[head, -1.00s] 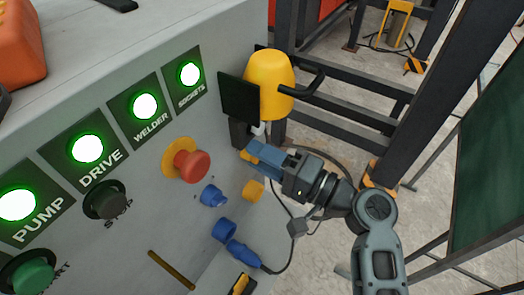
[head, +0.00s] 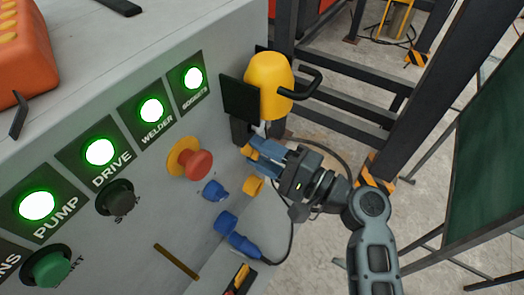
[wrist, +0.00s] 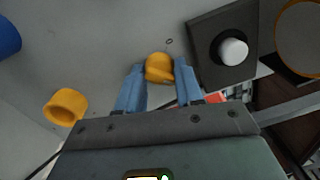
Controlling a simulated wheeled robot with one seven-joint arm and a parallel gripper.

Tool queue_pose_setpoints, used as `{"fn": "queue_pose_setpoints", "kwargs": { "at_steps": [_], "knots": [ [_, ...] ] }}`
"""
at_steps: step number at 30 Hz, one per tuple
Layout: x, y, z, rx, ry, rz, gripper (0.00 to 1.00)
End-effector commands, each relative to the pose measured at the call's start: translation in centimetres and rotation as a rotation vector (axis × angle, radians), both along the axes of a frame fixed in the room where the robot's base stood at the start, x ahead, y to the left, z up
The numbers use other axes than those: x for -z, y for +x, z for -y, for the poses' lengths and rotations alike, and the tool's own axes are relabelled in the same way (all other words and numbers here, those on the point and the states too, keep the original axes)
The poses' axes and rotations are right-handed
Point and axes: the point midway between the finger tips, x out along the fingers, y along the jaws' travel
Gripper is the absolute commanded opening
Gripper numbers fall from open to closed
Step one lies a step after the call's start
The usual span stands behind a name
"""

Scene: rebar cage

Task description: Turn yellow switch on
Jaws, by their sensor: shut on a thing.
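The yellow switch (wrist: 158,68) is a small rounded knob on the grey panel, between my fingertips in the wrist view. In the head view a yellow bit of it (head: 249,151) shows at the tips, and the rest is hidden by my fingers. My gripper (head: 259,149), with blue fingers, is shut on this switch at the panel's right end. In the wrist view my gripper (wrist: 159,75) has one finger on each side of the knob.
A yellow socket (head: 253,186), a blue switch (head: 215,190) and a blue plug (head: 243,246) with its cable lie close below. A red stop button (head: 198,164) is to the left. A yellow-and-black fixture (head: 268,86) juts out above. Four panel lamps glow green.

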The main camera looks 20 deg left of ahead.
Motion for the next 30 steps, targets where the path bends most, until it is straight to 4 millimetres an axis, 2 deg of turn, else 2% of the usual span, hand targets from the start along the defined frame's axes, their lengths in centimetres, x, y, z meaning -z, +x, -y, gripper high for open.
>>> {"fn": "queue_pose_setpoints", "kwargs": {
  "at_steps": [3,4,11,20,23,30],
  "knots": [
    [0.4,0.0,0.1,0.003,-0.004,-0.006,0.06],
    [0.4,0.0,0.1,0.003,-0.004,-0.006,0.38],
    [0.2,0.0,0.1,0.001,-0.002,-0.002,0.60],
    [0.2,0.0,0.3,0.001,-0.001,-0.001,0.60],
    [0.3,-0.1,1.4,0.003,-0.001,0.000,0.60],
    [0.7,-0.7,5.2,0.003,-0.002,0.000,0.60]
  ]
}}
